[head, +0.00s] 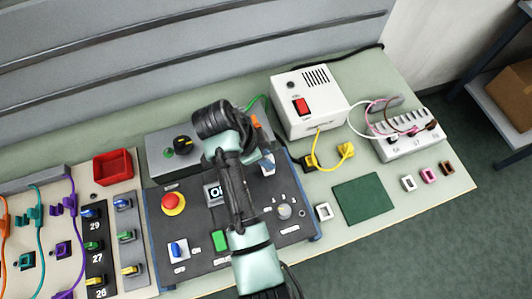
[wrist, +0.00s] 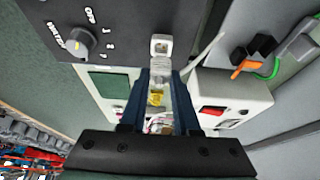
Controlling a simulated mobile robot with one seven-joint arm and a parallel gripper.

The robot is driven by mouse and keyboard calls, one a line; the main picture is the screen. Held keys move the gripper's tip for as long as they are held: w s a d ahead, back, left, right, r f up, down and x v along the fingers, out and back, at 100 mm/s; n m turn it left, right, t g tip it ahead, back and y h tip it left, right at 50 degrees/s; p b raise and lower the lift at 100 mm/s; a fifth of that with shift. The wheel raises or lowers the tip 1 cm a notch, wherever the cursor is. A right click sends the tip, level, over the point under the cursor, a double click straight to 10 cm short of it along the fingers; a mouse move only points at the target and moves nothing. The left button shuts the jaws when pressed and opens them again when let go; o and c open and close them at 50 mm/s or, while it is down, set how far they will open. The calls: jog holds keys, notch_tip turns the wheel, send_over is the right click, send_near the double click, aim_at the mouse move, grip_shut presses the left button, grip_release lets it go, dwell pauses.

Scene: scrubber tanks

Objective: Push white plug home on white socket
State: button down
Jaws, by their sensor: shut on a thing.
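My gripper (wrist: 162,78) is shut on the white plug (wrist: 160,73), a pale piece between the dark blue fingers. The plug is in line with the socket in that view and looks apart from it; the exact gap is hard to tell. In the head view my arm hides most of the gripper and plug.
The dark panel (head: 205,230) has knobs and an emergency button. A white box (head: 307,105) with a red switch stands behind the socket. A yellow plug (head: 345,150), the green pad (head: 363,199) and several small sockets lie to the right. Cables loop near the white strip (head: 410,146).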

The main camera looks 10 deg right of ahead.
jog(key=shift+f, duration=0.6)
jog(key=shift+f, duration=0.1)
dwell(1.0)
jog(key=shift+f+b, duration=0.65)
jog(key=shift+f, duration=0.25)
jog(key=shift+c, duration=0.4)
grip_release()
jog(key=shift+r, duration=0.15)
notch_tip(320, 180, up, 8)
jog(key=p, duration=0.8)
jog(key=shift+r, duration=0.2)
jog(key=shift+f, duration=0.1)
